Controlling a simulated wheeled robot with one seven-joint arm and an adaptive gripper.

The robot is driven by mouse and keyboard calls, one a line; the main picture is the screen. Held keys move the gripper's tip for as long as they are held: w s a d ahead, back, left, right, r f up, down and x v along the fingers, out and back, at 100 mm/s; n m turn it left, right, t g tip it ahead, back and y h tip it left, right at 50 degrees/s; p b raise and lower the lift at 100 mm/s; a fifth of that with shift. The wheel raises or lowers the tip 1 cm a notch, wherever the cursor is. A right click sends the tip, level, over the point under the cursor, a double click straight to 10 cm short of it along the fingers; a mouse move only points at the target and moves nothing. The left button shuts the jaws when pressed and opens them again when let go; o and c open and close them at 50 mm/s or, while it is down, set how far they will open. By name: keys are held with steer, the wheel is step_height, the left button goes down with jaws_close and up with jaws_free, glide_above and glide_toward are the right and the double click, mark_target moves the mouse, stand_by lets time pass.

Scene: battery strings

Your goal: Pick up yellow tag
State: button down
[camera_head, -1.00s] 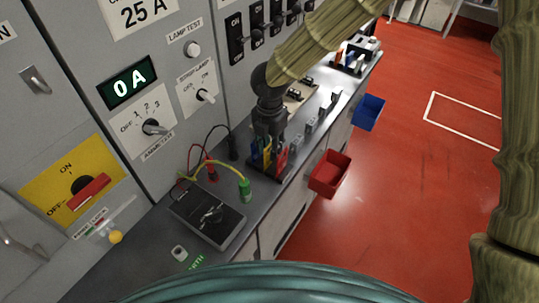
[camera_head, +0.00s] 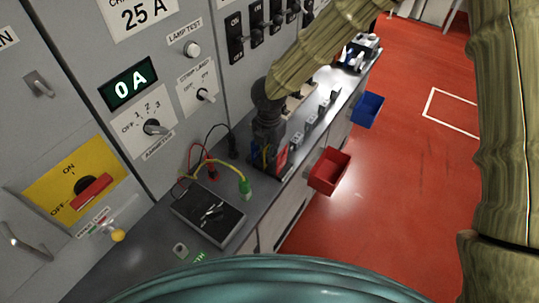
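The yellow tag (camera_head: 256,157) shows as a narrow yellow strip in a dark holder on the grey counter, beside a blue tag and a red tag (camera_head: 281,159). My gripper (camera_head: 267,148) points down over this holder, close to the tags. Its fingers are dark and small here and overlap the tags, so I cannot tell whether they are open or shut, or touch the yellow tag. Part of the yellow tag is hidden behind the gripper.
A dark meter box (camera_head: 208,214) with red and yellow-green leads lies on the counter nearer me. A red bin (camera_head: 329,171) and a blue bin (camera_head: 367,110) hang on the counter's front. The grey switch panel (camera_head: 75,125) rises close at the left.

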steer(key=shift+r, duration=0.1)
step_height(320, 180, up, 10)
steer(key=shift+f+b, duration=0.1)
steer(key=shift+b, duration=1.15)
